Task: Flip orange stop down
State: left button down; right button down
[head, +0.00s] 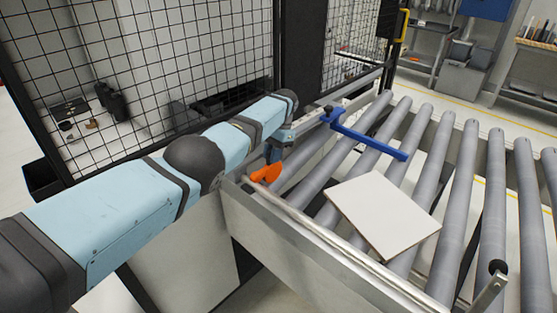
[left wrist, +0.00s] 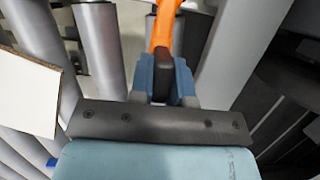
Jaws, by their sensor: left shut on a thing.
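The orange stop (head: 266,174) sits at the left end of the roller conveyor, by the metal side rail. My left gripper (head: 273,154) reaches down to it from the left arm and is shut on it. In the left wrist view, the orange stop (left wrist: 163,28) runs away from between the fingers of my left gripper (left wrist: 163,76), which partly hide its near end. My right gripper is in neither view.
A white board (head: 383,212) lies on the rollers (head: 470,190), right of the stop. A blue bar (head: 368,141) extends over the rollers behind it. The metal side rail (head: 310,245) borders the front, and a black mesh fence (head: 185,50) stands behind my left arm.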

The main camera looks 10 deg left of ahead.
pick_arm(q)
jog(key=shift+d+f+b, duration=0.1)
jog(key=shift+f+b, duration=0.3)
jog(key=c, duration=1.1)
grip_release()
jog(key=shift+r, duration=0.1)
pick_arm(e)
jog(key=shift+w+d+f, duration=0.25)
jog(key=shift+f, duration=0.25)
pick_arm(q)
jog(key=shift+r, duration=0.15)
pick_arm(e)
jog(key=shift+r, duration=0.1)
